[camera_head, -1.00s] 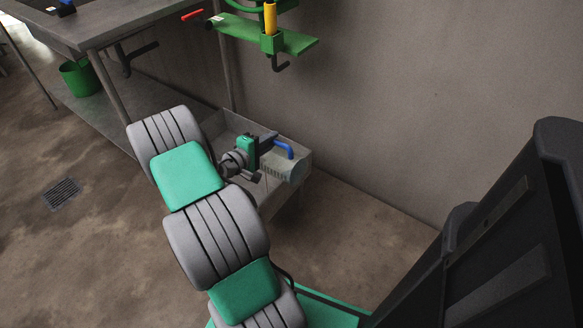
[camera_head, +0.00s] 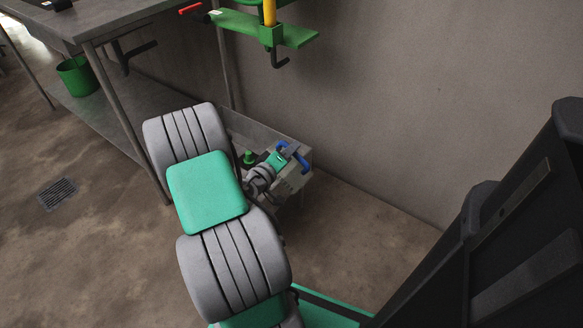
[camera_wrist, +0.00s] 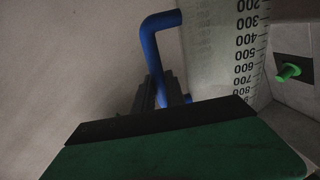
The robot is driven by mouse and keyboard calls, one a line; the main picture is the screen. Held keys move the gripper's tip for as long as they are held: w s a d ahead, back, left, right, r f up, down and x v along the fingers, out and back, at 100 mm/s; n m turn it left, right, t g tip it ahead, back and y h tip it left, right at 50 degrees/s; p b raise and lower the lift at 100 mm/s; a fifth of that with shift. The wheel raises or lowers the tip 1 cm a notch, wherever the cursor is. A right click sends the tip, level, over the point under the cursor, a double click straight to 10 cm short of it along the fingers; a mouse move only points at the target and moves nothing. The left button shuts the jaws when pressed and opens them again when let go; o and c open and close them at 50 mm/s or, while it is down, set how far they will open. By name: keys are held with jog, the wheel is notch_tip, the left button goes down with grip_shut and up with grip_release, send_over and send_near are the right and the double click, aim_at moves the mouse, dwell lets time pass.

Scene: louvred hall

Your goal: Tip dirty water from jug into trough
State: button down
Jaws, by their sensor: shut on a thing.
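The jug (camera_wrist: 225,50) is pale and translucent, with dark printed marks and a blue handle (camera_wrist: 150,50). In the wrist view its numbers run from 200 at the top to 900 lower down. My gripper (camera_head: 285,156) is shut on the jug by its handle, which also shows in the head view (camera_head: 301,162). The jug is at the far right end of the grey trough (camera_head: 262,130); its body is small and partly hidden behind my gripper there, so its exact tilt is unclear. No water is visible. My arm hides much of the trough.
A green knob-like part (camera_head: 248,157) stands by the trough, left of my gripper. A grey table (camera_head: 95,20) with a lower shelf and green bucket (camera_head: 77,76) is at the left. A green bracket (camera_head: 270,30) juts from the wall above. A floor drain (camera_head: 58,193) lies at left.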

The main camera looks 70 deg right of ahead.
jog(key=s+r+m+b, duration=0.1)
jog(key=s+m, duration=0.1)
jog(key=s+a+m+t+b, duration=0.1)
jog(key=s+r+m+h+b, duration=0.1)
jog(key=s+m, duration=0.1)
jog(key=shift+s+a+r+m, duration=0.15)
jog(key=shift+s+r+m, duration=0.15)
jog(key=shift+s, duration=0.05)
jog(key=shift+s+r, duration=0.15)
jog(key=shift+r, duration=0.1)
jog(key=s+r+m+b, duration=0.1)
jog(key=m, duration=0.1)
jog(key=s+r+m+b, duration=0.1)
jog(key=s+a+r+m+h+b, duration=0.1)
jog(key=s+m, duration=0.1)
jog(key=shift+m+t, duration=0.3)
